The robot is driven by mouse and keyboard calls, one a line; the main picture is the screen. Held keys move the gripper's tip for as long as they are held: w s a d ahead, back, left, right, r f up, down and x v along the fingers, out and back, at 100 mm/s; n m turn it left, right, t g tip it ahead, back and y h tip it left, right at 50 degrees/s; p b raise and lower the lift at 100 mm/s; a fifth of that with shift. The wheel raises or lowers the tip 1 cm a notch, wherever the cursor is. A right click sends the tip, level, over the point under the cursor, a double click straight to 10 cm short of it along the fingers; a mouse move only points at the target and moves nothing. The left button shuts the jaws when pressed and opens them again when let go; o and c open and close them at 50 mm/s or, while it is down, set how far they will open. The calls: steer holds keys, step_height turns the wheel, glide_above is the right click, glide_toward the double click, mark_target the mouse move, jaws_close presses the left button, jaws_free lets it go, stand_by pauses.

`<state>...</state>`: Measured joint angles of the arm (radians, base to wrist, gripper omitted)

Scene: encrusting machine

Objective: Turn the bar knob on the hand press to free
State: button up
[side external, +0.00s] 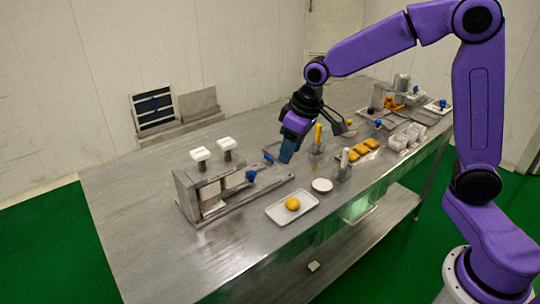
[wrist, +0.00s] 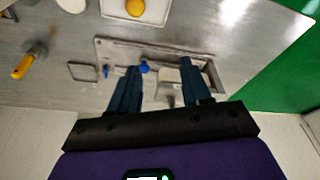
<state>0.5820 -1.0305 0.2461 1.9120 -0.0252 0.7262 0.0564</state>
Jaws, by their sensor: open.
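The hand press (side external: 215,190) is a grey metal unit on a long base plate at the left of the table. Two white-topped handles (side external: 200,154) stand up from it. A blue knob (side external: 250,176) sits by its right end; it also shows in the wrist view (wrist: 144,67). Which way its bar points is too small to tell. My gripper (side external: 286,158) is open and empty, above and to the right of the knob. In the wrist view, the knob shows between the spread fingers (wrist: 160,70), nearer the left one. The left finger hides part of the press.
A white tray (side external: 275,214) with a yellow ball (side external: 292,204) lies in front of the press's right end. A small white dish (side external: 322,185) and upright tools (side external: 318,138) stand to the right. A thin square frame (wrist: 84,71) lies beside the press.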

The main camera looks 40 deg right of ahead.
steer(key=w+d+f+m+t, duration=0.1)
steer(key=w+d, duration=0.2)
steer(key=w, duration=0.2)
steer(key=w+d+f+m, duration=0.1)
steer(key=w+d+m, duration=0.15)
steer(key=w, duration=0.25)
steer(key=m+h, duration=0.1)
glide_toward(269, 160)
steer(key=shift+t, duration=0.4)
steer(key=x, duration=0.7)
steer(key=shift+w+d+f, duration=0.15)
steer(key=shift+w+f, duration=0.05)
steer(key=shift+f, duration=0.15)
jaws_close()
